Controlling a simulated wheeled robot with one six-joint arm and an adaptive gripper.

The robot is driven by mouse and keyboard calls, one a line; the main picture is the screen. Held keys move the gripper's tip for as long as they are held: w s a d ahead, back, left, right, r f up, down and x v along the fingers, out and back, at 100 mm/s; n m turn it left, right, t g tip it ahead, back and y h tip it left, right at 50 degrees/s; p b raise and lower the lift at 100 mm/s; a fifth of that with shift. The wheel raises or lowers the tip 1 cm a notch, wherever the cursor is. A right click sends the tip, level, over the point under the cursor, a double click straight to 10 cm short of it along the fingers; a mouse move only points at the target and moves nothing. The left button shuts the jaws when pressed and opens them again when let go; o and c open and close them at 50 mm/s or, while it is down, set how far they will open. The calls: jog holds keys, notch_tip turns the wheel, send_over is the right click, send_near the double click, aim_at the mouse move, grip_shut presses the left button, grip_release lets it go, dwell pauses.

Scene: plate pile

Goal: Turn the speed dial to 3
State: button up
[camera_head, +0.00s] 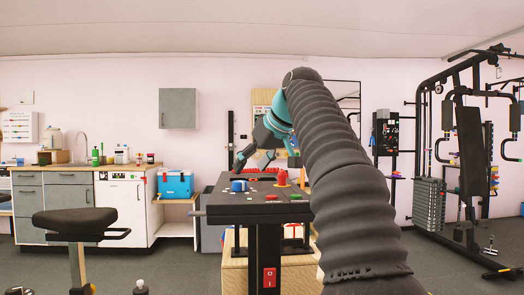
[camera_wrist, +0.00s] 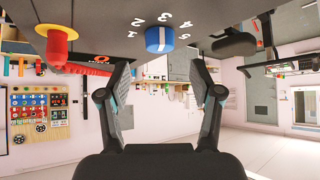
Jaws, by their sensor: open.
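The speed dial (camera_wrist: 160,39) is a blue round knob with a white line on its face. White numerals 1 to 5 are printed in an arc around it. The line looks roughly upright in the wrist view, near the 3, but I cannot tell exactly which numeral it marks. In the head view the blue dial (camera_head: 239,186) sits on the dark worktop (camera_head: 225,208). My gripper (camera_wrist: 158,75) is open and empty, its two fingers spread apart. The dial shows beyond the gap between the fingertips, not touched. In the head view my gripper (camera_head: 252,163) hangs above the worktop near the dial.
A red knob on a yellow base (camera_wrist: 60,45) stands on the same surface, left of the dial in the wrist view. A dark rounded object (camera_wrist: 234,44) is on the right. Small red and green parts (camera_head: 296,197) lie on the worktop. A stool (camera_head: 75,222) stands left.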

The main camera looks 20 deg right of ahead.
jog(key=shift+v, duration=2.85)
